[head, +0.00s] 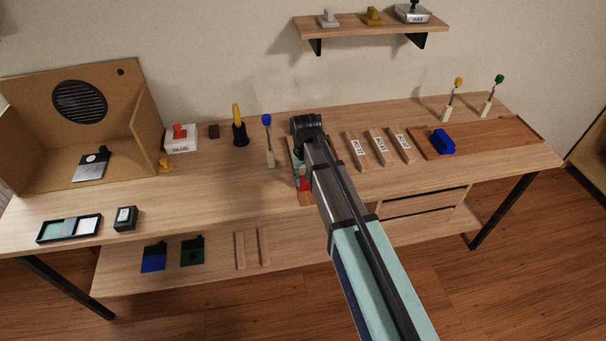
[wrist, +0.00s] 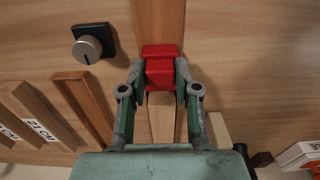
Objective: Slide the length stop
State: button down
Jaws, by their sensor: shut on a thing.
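The length stop is a red block (wrist: 160,70) on a long wooden rail (wrist: 158,20) in the wrist view. My gripper (wrist: 160,80) is shut on it, with one finger on each side. A pale wooden strip (wrist: 161,115) lies between the fingers, below the red block in the picture. In the head view, a bit of the red stop (head: 304,182) shows just left of my arm. My arm hides most of the rail and gripper there.
Labelled wooden pieces (head: 380,147) lie right of my arm, by a board with a blue block (head: 442,142). A blue-topped upright (head: 268,140) stands close on the left. In the wrist view, a round knob (wrist: 88,48) sits left of the rail.

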aim_at(307, 198)
jog(key=s, duration=0.2)
jog(key=s+d, duration=0.1)
jog(key=s, duration=0.1)
jog(key=shift+f, duration=0.1)
jog(key=c, duration=0.8)
grip_release()
jog(key=shift+s, duration=0.1)
jog(key=shift+c, duration=0.2)
jog(key=shift+r, duration=0.4)
notch_tip(307, 198, up, 11)
jog(key=shift+r, duration=0.15)
